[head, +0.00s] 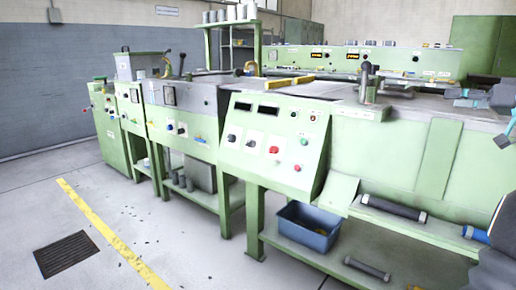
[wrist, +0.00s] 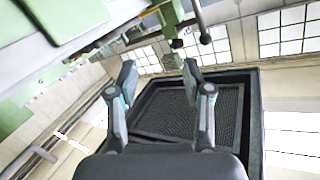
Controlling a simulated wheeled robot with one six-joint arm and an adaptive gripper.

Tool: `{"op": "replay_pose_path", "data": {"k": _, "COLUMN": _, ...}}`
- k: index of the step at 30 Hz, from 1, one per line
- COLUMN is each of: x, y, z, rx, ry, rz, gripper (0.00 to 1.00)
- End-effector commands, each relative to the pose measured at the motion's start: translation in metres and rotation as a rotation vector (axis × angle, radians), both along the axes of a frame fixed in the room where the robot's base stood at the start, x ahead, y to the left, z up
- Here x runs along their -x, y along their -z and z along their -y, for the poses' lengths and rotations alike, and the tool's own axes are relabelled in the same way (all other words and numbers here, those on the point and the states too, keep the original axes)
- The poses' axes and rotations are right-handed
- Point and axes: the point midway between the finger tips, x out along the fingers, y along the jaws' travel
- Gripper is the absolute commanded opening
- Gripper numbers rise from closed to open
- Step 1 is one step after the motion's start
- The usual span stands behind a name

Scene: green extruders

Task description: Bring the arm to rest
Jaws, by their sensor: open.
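My gripper (wrist: 160,80) is open in the wrist view, with its two grey fingers spread apart and nothing between them. In the head view my gripper (head: 482,116) shows at the right edge, in front of the right end of the long green machine (head: 390,150) and about level with its top. Part of my arm is cut off by the right edge of the head view. The wrist view is tilted. I cannot tell how far the fingers are from the machine.
A sloped control panel (head: 270,142) faces the aisle. A blue bin (head: 308,228) and dark rollers (head: 393,208) lie on low shelves. Open floor with a yellow line (head: 108,238) and a grate (head: 66,254) is at left. Behind my fingers is a dark mesh-bottomed frame (wrist: 252,125).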

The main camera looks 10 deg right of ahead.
Motion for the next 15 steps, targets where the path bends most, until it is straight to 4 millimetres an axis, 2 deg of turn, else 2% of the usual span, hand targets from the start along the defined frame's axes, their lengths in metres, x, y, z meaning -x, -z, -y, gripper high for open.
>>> {"op": "replay_pose_path", "data": {"k": 5, "x": 0.004, "y": 0.063, "z": 0.017, "rx": -0.167, "ry": 0.118, "rz": -0.195, "gripper": 0.5}}
{"op": "replay_pose_path", "data": {"k": 8, "x": 0.008, "y": 0.109, "z": 0.006, "rx": -0.274, "ry": 0.207, "rz": -0.358, "gripper": 0.5}}
{"op": "replay_pose_path", "data": {"k": 11, "x": 0.012, "y": 0.152, "z": -0.025, "rx": -0.349, "ry": 0.286, "rz": -0.53, "gripper": 0.5}}
{"op": "replay_pose_path", "data": {"k": 15, "x": 0.024, "y": 0.203, "z": -0.09, "rx": -0.373, "ry": 0.373, "rz": -0.746, "gripper": 0.5}}
